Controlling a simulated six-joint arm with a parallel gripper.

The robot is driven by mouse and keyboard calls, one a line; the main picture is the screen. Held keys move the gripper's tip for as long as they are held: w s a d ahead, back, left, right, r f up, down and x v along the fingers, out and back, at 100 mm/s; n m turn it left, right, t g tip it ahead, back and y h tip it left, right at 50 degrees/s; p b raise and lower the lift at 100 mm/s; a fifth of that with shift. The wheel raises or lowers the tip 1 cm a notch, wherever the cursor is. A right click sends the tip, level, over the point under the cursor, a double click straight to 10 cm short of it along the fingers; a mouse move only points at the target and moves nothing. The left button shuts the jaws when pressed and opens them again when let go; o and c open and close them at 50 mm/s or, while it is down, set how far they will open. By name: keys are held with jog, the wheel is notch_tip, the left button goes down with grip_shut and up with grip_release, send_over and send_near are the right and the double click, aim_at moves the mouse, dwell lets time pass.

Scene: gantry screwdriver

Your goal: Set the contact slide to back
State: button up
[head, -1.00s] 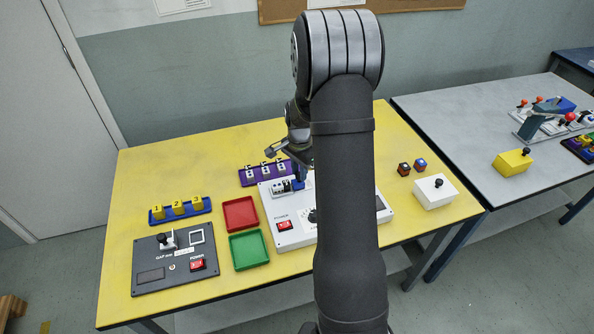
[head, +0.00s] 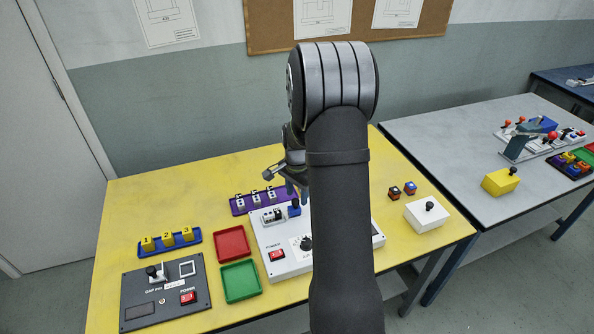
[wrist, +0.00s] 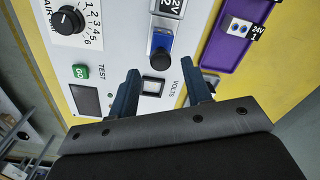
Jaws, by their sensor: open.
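A blue slide with a black knob (head: 295,207) stands on the white test panel (head: 284,265), beside a labelled module bay; I take it to be the contact slide, though no such label is readable. The blue slide also shows in the wrist view (wrist: 160,43), in a pale slot just beyond my fingertips. My gripper (wrist: 163,74) is open and empty, one finger to each side of the slide's line. In the head view my gripper (head: 289,184) is just above the slide, partly hidden by my arm. The wrist view shows no clear contact.
The panel also bears a dial (wrist: 68,20) and a green button (wrist: 81,71). A purple rack (head: 262,200) stands behind it. Red (head: 232,244) and green (head: 240,281) trays and a dark panel (head: 165,292) lie left. A white box (head: 426,215) stands right.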

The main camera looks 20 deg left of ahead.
aim_at(297, 200)
notch_tip(297, 200, up, 16)
dwell(0.3)
jog(key=shift+f, duration=0.2)
notch_tip(297, 200, down, 17)
jog(key=shift+s+f, duration=0.1)
jog(key=shift+f, duration=0.1)
jog(key=shift+s+a+r, duration=0.1)
jog(key=shift+s+a, duration=0.1)
jog(key=shift+a, duration=0.1)
dwell(0.3)
